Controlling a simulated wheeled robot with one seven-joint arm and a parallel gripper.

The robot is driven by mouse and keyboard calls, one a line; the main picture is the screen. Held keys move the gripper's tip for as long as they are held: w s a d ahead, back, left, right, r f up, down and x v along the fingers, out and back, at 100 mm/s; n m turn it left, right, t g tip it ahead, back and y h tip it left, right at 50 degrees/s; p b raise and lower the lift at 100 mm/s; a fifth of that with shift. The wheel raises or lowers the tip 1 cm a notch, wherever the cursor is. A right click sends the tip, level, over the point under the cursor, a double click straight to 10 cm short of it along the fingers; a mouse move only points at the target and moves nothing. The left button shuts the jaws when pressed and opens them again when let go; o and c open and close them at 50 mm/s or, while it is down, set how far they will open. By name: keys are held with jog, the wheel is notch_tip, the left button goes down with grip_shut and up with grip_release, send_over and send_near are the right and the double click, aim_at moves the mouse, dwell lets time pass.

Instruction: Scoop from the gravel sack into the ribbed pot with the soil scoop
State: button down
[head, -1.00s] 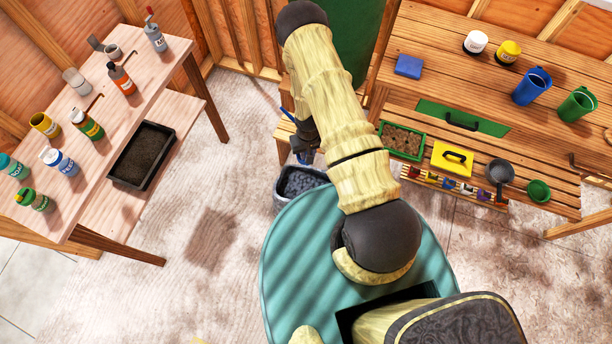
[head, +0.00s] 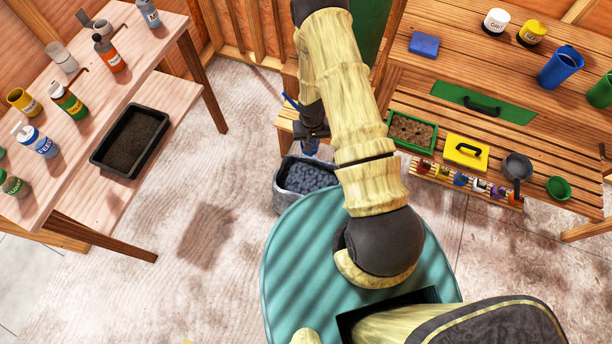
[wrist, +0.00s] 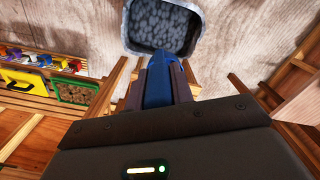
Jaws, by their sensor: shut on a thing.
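My gripper (head: 313,138) is shut on the blue handle of the soil scoop (wrist: 158,88), which shows between the fingers in the wrist view. In the head view, blue parts of the scoop (head: 310,148) show beside the gripper. The scoop's bowl is not clear. The grey gravel sack (head: 282,202) is open, filled with dark grey stones, and lies just below the gripper in the picture. It is also at the top of the wrist view (wrist: 129,45).
A left table (head: 90,112) holds several bottles, with a black soil tray (head: 152,150) on its lower shelf. Open floor lies between.

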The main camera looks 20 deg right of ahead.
notch_tip(320, 180, down, 21)
jog(key=a+m+b, duration=0.1)
jog(key=m+b, duration=0.4)
jog(key=b, duration=3.1)
jog(key=shift+a+f, duration=0.2)
jog(key=shift+a, duration=0.1)
jog(key=shift+w, duration=0.1)
jog(key=shift+f+b, duration=0.15)
jog(key=shift+b, duration=0.2)
notch_tip(320, 180, down, 14)
jog(key=b, duration=0.8)
jog(key=shift+r+b, duration=0.25)
jog(key=shift+b, duration=0.1)
jog(key=shift+r, duration=0.1)
notch_tip(320, 180, up, 13)
jog(key=p, duration=1.2)
